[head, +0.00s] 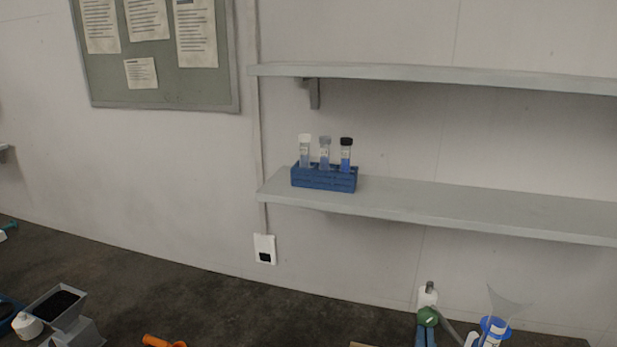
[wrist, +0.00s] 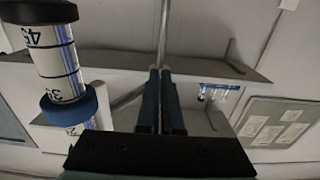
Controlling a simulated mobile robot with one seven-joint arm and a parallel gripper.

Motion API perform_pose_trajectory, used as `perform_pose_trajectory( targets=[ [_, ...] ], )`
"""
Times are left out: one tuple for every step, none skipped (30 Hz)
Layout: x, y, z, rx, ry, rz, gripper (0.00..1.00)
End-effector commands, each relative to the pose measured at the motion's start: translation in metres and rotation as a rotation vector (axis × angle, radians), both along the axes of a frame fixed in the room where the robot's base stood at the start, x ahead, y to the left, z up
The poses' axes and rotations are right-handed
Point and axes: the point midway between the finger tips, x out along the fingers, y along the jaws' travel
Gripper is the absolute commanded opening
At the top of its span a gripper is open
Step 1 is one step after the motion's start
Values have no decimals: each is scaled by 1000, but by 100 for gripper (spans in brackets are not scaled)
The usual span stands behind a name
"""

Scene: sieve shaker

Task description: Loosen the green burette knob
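The green burette knob cannot be made out for certain in either view. In the wrist view, my gripper (wrist: 160,69) points away from the camera, its two dark blue-sided fingers side by side with hardly any gap. I see no object clearly held between them.
A blue rack (head: 325,178) with three capped vials stands on the lower shelf (head: 420,204). A grey weighing boat-like tray (head: 58,305) and an orange object (head: 163,342) lie at the lower left. The middle of the dark bench (head: 240,305) is clear.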

Motion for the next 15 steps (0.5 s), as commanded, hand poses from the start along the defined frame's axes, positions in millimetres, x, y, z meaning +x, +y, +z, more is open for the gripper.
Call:
perform_pose_trajectory(
  targets=[
    [0, -3, 7, -5, -18, -5, 0],
    [0, -3, 7, -5, -18, -5, 0],
    [0, -3, 7, -5, -18, -5, 0],
    [0, -4, 7, -5, -18, -4, 0],
    [0, -4, 7, -6, -19, -4, 0],
    [0, -5, 8, -6, -19, -4, 0],
    [0, -5, 8, -6, -19, -5, 0],
    [0, -5, 8, -6, -20, -5, 0],
    [-1, -6, 9, -6, -19, -4, 0],
    [-1, -5, 9, -6, -19, -4, 0],
    [-1, -5, 9, -6, -19, -4, 0],
    [-1, -5, 9, -6, -19, -4, 0],
    [-1, -5, 8, -6, -19, -3, 0],
    [-1, -5, 7, -6, -19, -3, 0],
    [-1, -5, 6, -6, -19, -3, 0]
  ],
)
